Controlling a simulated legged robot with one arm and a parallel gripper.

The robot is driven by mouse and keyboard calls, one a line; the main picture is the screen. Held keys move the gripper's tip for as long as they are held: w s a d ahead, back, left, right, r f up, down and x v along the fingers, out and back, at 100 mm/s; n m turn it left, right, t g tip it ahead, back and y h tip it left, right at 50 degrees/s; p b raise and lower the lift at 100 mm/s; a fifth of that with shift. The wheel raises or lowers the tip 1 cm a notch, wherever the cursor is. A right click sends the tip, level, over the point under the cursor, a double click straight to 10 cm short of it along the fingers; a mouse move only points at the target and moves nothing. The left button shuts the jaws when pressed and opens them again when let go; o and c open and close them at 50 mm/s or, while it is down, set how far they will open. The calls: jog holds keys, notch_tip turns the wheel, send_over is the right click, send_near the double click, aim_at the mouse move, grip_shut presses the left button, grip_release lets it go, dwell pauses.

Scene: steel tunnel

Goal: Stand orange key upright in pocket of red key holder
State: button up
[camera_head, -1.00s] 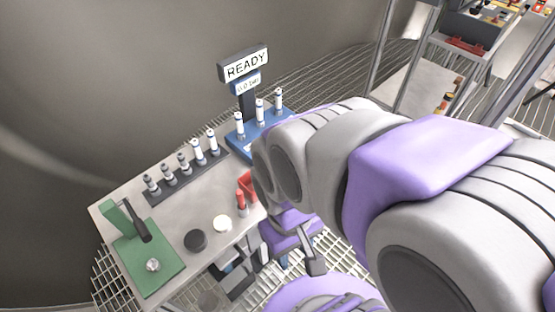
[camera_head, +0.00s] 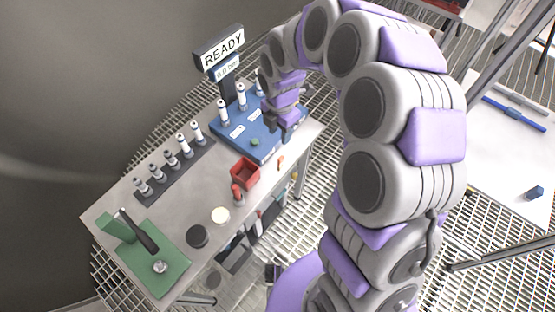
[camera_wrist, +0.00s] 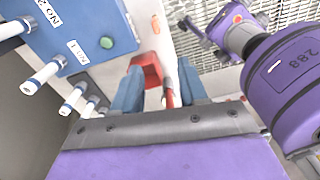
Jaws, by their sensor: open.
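The orange key (camera_head: 281,162) looks like a small orange piece near the right edge of the steel table. It also shows in the wrist view (camera_wrist: 155,23), beyond the red holder. The red key holder (camera_head: 245,173) is an open-topped red box on the table, left of the key. In the wrist view the holder (camera_wrist: 151,72) shows between my fingertips, partly covered by them. My gripper (camera_head: 280,136) is open and empty, above the front right of the blue fixture. The wrist view shows its two blue-grey fingers (camera_wrist: 160,86) spread apart.
The blue fixture (camera_head: 238,145) holds white cylinders and a green button. A READY sign (camera_head: 220,48) stands behind it. A red-topped item (camera_head: 237,195) is beside the holder. A dark rack (camera_head: 172,175) of cylinders, two discs and a green press (camera_head: 155,262) lie left.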

aim_at(280, 157)
jog(key=shift+n, duration=0.8)
jog(key=f, duration=0.4)
jog(key=f+b, duration=0.1)
jog(key=f, duration=0.3)
jog(key=w+f+b, duration=0.1)
jog(key=f, duration=0.4)
jog(key=shift+w, duration=0.1)
jog(key=shift+d+f, duration=0.4)
jog(key=shift+d+f+b, duration=0.1)
jog(key=shift+f+b, duration=0.2)
jog(key=shift+b, duration=0.1)
jog(key=f, duration=0.2)
jog(key=f+b, duration=0.1)
jog(key=shift+a+f, duration=0.2)
jog(key=shift+f, duration=0.15)
jog(key=shift+a+f, duration=0.25)
jog(key=shift+f, duration=0.05)
jog(key=shift+d+r, duration=0.1)
jog(key=shift+d, duration=0.3)
jog(key=c, duration=0.4)
jog(key=shift+a, duration=0.1)
grip_shut()
jog(key=shift+a, duration=0.15)
